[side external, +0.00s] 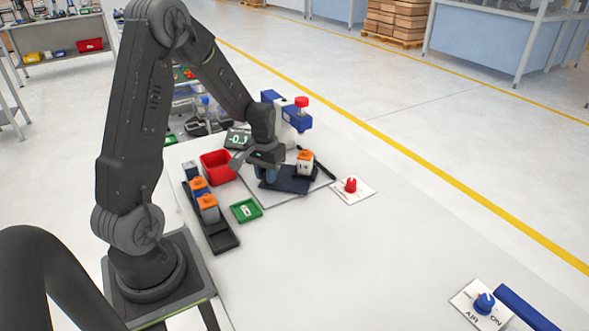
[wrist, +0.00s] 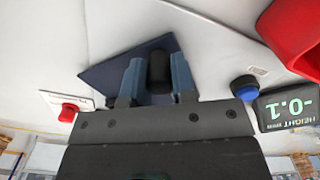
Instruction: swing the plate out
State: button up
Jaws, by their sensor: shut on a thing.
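The dark blue plate (side external: 292,184) lies low over the light board in the side view. It also fills the middle of the wrist view (wrist: 104,76), turned at an angle. My gripper (side external: 268,176) points down at the plate's left part. In the wrist view its two blue fingers (wrist: 157,82) are shut on a black upright knob (wrist: 159,66) at the plate. A white block with an orange top (side external: 305,163) stands at the plate's far right side in the side view. Whether it rests on the plate is unclear.
A blue-and-white device with a red cap (side external: 302,101) stands behind. A red bin (side external: 217,166), green tray (side external: 246,210) and black rack of orange-topped blocks (side external: 222,236) lie left. A red knob (side external: 350,185) is right. The height display reads -0.1 (wrist: 289,107).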

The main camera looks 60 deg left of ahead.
jog(key=shift+s+a, duration=0.6)
jog(key=shift+a, duration=0.3)
jog(key=shift+s+a, duration=0.35)
jog(key=shift+a, duration=0.6)
jog(key=shift+s+a, duration=0.15)
jog(key=shift+a, duration=0.8)
